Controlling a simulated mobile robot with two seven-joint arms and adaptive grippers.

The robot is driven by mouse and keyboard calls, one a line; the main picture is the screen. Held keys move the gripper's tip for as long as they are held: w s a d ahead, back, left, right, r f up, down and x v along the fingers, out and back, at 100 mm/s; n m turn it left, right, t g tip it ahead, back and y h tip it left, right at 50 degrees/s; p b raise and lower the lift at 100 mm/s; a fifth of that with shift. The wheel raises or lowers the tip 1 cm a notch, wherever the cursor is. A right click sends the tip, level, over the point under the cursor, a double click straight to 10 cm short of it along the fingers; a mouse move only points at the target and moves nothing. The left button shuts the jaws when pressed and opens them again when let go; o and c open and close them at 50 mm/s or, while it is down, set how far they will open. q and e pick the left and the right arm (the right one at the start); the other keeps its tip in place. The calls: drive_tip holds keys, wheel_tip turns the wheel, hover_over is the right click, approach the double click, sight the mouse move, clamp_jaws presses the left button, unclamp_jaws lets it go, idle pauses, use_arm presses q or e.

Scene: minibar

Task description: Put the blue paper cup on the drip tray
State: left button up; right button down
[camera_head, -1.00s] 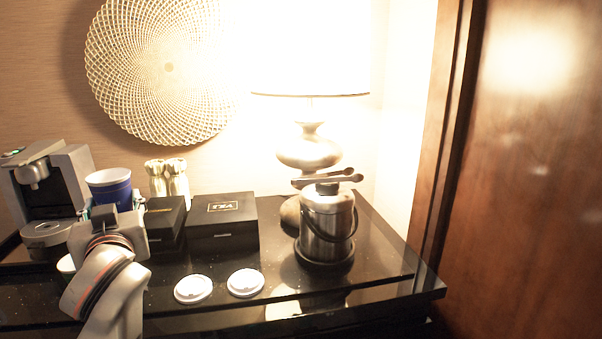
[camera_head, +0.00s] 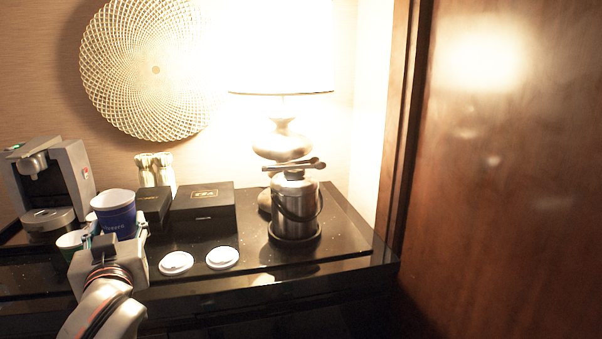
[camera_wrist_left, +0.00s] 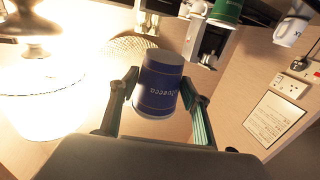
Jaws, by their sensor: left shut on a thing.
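The blue paper cup (camera_head: 116,216) is upright in the head view, with a white inside and a rim band. My left gripper (camera_head: 112,239) is shut on it, one finger on each side, and holds it in front of the coffee machine (camera_head: 70,172). In the left wrist view the cup (camera_wrist_left: 158,88) sits between the fingers of the left gripper (camera_wrist_left: 160,100). The drip tray (camera_head: 48,218) is the round grey-topped part at the machine's foot, left of and behind the cup; its top is bare. My right gripper is not in view.
A green and white cup (camera_head: 71,240) stands left of the gripper. Dark boxes (camera_head: 203,207) and gold bottles (camera_head: 155,170) stand behind to the right. Two white lids (camera_head: 222,257) lie on the black counter. A steel ice bucket (camera_head: 295,208) and a lamp are further right.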

use_arm(q)
drive_tip(key=s+d+f+m+t+h, duration=0.1)
drive_tip(key=s+d+f+h, duration=0.3)
drive_tip(key=f, duration=0.5)
drive_tip(key=s+d+f+m+t+h, duration=0.1)
drive_tip(key=s+d+f+m+h, duration=0.3)
drive_tip(key=s+d+f, duration=0.2)
wheel_tip(320, 180, down, 5)
drive_tip(key=shift+s+d+r+m+p, duration=0.2)
drive_tip(key=shift+s+d+m+p, duration=0.1)
drive_tip(key=shift+s, duration=0.75)
